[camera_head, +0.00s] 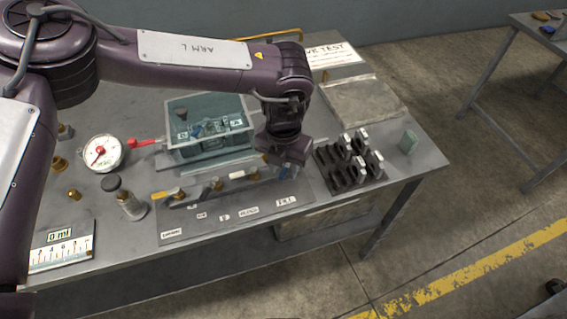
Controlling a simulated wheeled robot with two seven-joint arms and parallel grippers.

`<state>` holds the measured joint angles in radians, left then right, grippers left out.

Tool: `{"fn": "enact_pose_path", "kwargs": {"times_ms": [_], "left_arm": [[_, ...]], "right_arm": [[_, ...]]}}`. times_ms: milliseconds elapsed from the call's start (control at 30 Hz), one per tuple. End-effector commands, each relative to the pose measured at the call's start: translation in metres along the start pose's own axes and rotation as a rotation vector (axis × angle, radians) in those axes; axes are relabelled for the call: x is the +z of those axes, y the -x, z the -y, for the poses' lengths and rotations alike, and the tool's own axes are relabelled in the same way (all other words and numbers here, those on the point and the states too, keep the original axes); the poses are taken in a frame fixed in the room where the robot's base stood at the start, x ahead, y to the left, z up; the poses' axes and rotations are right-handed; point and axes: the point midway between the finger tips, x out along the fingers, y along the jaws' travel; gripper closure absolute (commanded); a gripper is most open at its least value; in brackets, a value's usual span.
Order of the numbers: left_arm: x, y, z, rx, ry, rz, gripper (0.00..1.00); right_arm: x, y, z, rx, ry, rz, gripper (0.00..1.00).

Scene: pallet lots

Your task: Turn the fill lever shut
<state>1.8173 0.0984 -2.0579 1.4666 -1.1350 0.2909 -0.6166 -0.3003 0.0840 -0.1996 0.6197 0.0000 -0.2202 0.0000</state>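A grey valve panel (222,214) lies along the front of the bench, with a row of small valves and a label in front of each. The rightmost label (286,201) seems to read FILL. My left gripper (287,172) points down at the right end of the valve row, just behind the rightmost label. It hides the fill lever, so its angle and any contact cannot be told. Whether the fingers are closed cannot be told. My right gripper is out of view.
A round gauge (103,152), a red lever (146,142) and a capped bottle (131,205) are left. A black rack (350,170) stands close right of my gripper. The front bench edge is clear.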

Motion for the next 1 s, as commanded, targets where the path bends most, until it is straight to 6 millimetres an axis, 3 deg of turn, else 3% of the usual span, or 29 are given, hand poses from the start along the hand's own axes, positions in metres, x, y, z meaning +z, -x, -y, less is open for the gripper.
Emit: {"fn": "enact_pose_path", "kwargs": {"times_ms": [167, 400, 767, 1000], "left_arm": [[0.0002, 0.0, 0.0001, 0.0, 0.0, 0.001, 0.68], [0.0003, 0.0003, 0.0002, 0.0, 0.0, 0.001, 1.0], [0.0005, 0.0001, -0.001, -0.001, -0.03, 0.002, 1.0], [0.0012, -0.0006, -0.0064, -0.001, -0.157, 0.002, 1.0]], "right_arm": [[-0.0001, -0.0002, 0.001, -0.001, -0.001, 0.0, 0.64], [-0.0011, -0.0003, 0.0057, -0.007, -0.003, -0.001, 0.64], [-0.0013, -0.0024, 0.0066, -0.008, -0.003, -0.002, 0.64], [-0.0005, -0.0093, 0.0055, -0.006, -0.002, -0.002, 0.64]]}}
